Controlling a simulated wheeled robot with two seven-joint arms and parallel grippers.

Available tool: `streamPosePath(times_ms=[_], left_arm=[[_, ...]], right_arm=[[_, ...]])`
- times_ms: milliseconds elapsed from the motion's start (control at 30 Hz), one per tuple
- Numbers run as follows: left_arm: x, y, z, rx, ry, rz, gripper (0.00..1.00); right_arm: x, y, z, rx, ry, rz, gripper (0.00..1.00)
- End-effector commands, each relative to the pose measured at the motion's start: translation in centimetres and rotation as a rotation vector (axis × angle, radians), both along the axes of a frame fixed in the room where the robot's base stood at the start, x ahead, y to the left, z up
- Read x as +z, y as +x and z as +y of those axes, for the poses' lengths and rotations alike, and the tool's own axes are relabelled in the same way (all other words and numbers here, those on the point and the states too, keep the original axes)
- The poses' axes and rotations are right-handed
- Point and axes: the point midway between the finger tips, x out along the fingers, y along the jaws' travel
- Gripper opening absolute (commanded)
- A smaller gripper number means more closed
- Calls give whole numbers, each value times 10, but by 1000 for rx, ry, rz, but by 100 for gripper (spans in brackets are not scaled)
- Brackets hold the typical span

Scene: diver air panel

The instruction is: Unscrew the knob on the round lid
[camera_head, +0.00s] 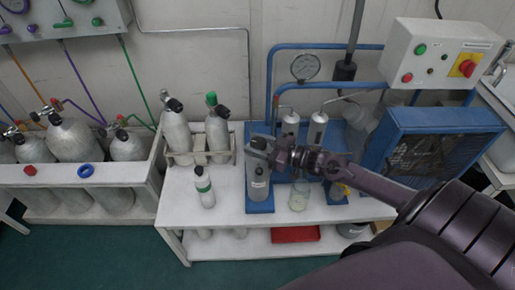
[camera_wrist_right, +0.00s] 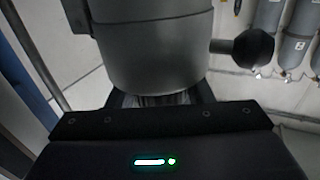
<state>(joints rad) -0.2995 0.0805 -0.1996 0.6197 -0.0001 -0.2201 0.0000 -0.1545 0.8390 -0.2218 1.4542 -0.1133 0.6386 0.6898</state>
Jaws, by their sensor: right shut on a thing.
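A grey upright cylinder (camera_head: 258,184) stands on a blue base on the white bench in the head view. My right gripper (camera_head: 262,146) is at its top, coming in from the right, and is shut on a grey round part there. In the right wrist view, this grey round part (camera_wrist_right: 152,50) fills the space between the fingers. A black ball on a short stem (camera_wrist_right: 253,48) sticks out from it to the right. The jaws hide where the round part meets the cylinder, and I cannot tell lid from knob. My left gripper is not in view.
A small bottle with a green band (camera_head: 204,188) stands left of the cylinder, and a glass jar (camera_head: 299,195) stands right of it. Racked grey tanks (camera_head: 176,132) stand behind left. Blue pipes, a pressure gauge (camera_head: 305,67) and a blue caged unit (camera_head: 430,145) are behind and right.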

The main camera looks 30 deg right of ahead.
Motion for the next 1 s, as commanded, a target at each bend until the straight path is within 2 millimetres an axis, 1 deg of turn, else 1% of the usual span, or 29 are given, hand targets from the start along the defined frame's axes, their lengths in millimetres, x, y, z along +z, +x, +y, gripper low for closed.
streamPosePath(times_ms=[33, 300, 533, 900, 933, 1000], left_arm=[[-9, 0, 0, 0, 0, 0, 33], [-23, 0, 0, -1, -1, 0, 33], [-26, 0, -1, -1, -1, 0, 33], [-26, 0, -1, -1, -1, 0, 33], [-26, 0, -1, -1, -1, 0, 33], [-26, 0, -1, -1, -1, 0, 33]], right_arm=[[-3, 1, -1, 30, -3, -4, 23], [-1, 1, 0, 146, -3, -5, 23], [1, 1, 0, 182, -1, -5, 23], [2, 1, 0, 184, -1, -6, 23], [2, 1, 0, 184, -1, -6, 48], [2, 1, 0, 184, -2, -5, 57]])
